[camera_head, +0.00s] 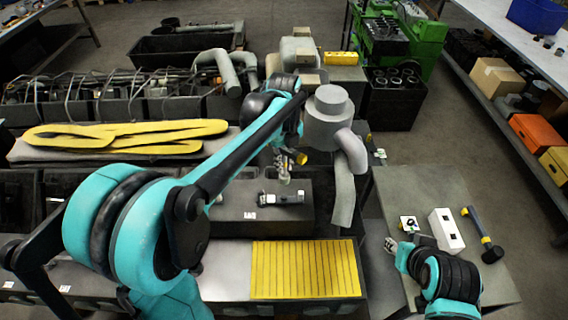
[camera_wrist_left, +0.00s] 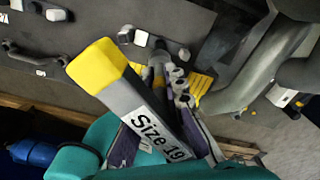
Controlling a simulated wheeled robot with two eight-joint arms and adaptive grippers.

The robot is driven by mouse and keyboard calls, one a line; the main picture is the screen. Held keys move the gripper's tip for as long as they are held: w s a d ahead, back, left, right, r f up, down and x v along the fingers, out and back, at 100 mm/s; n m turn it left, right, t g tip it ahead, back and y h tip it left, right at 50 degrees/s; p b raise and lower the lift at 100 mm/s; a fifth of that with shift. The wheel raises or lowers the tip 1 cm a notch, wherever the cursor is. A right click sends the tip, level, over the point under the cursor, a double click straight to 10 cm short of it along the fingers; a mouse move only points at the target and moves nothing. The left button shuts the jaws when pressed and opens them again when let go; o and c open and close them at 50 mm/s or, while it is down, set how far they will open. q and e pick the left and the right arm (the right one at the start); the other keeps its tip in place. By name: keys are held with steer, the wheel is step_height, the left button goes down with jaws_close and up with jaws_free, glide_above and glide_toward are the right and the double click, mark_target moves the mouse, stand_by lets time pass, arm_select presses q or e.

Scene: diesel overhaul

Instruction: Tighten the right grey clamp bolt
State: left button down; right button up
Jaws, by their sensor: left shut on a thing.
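My left gripper (camera_head: 284,173) is over the middle of the engine, beside the large grey pipe (camera_head: 345,190). It is shut on a dark grey tool (camera_wrist_left: 140,100) with a yellow end and a "Size 19" label. The tool's yellow end (camera_head: 300,158) also shows in the head view. In the left wrist view the tool slants across the middle, with light grey bolt-like heads (camera_wrist_left: 140,38) on the dark surface beyond it. I cannot tell which is the right clamp bolt, or whether the tool touches one. My right gripper (camera_head: 396,252) is over the small right table; its opening is unclear.
A white box (camera_head: 446,230) and a yellow-and-black hammer (camera_head: 482,235) lie on the right table (camera_head: 420,185). A black-and-silver device (camera_head: 280,199) lies on the block below my left gripper. A yellow slatted panel (camera_head: 305,268) is in front; yellow straps (camera_head: 125,135) lie left.

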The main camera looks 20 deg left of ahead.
arm_select(q)
steer(key=s+d, duration=0.2)
steer(key=s, duration=0.4)
steer(key=shift+s, duration=0.4)
